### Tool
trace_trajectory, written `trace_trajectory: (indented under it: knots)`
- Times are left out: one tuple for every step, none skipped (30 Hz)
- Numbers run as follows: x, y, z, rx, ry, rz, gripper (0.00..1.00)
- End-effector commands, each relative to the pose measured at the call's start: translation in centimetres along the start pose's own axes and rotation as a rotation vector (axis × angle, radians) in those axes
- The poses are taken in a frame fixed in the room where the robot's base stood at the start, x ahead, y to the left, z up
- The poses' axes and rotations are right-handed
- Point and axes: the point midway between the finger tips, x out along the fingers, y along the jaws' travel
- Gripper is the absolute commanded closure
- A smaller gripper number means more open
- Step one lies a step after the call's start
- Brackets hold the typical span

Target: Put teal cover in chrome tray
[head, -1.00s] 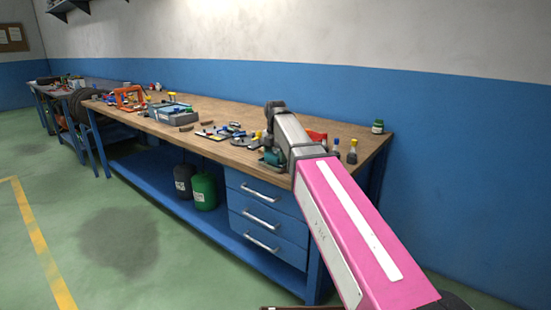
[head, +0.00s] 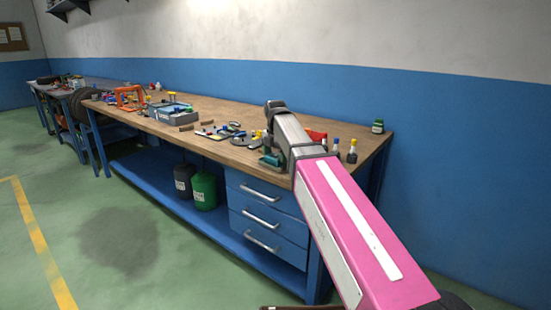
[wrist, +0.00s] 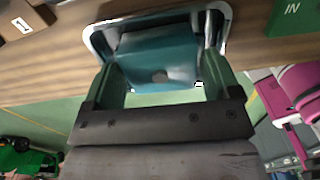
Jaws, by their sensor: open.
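The teal cover (wrist: 160,58) shows in the wrist view between the two fingers of my gripper (wrist: 160,66). The chrome tray (wrist: 98,42) lies on the wooden bench, and its shiny rim shows around the cover's far side and both sides. The cover appears to lie within the rim; the near part of the tray is hidden by my gripper. My gripper is open, with one green finger on each side of the cover; I cannot tell whether they touch it. In the head view, my arm hides most of this spot.
The wooden bench (head: 215,110) holds several tools and a grey bin (head: 168,112) farther left. Small bottles (head: 337,150) and a green jar (head: 378,126) stand at its right end. In the wrist view, a brown block marked 1 (wrist: 24,22) and a green IN block (wrist: 293,12) flank the tray.

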Motion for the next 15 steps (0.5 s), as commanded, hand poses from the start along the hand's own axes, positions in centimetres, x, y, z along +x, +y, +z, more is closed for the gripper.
trace_trajectory:
  knots:
    - [-0.8, 0.1, 0.1, 0.000, -0.001, 0.001, 0.17]
    - [-1.2, 0.1, 0.1, 0.000, -0.001, 0.001, 0.17]
    - [-1.9, 0.1, 0.1, 0.000, -0.001, 0.002, 0.17]
    - [-2.5, 0.1, 0.1, 0.000, -0.001, 0.002, 0.17]
    - [-3.0, 0.1, 0.1, 0.000, -0.001, 0.002, 0.17]
    - [-3.7, 0.1, 0.1, 0.000, -0.001, 0.001, 0.17]
    - [-4.3, 0.1, 0.1, 0.000, -0.001, 0.002, 0.17]
    - [-4.8, 0.1, 0.1, 0.000, -0.001, 0.002, 0.17]
    - [-5.6, 0.1, 0.1, 0.000, -0.001, 0.002, 0.17]
    - [-6.1, 0.1, 0.1, 0.000, -0.001, 0.001, 0.17]
    - [-6.6, 0.1, 0.1, 0.000, -0.001, 0.001, 0.17]
    - [-7.3, 0.1, 0.1, 0.000, -0.001, 0.002, 0.17]
    - [-7.8, 0.1, 0.1, 0.000, -0.001, 0.002, 0.17]
    - [-8.2, 0.1, 0.1, 0.000, -0.001, 0.001, 0.17]
    - [-8.7, 0.1, 0.1, 0.000, 0.000, 0.001, 0.17]
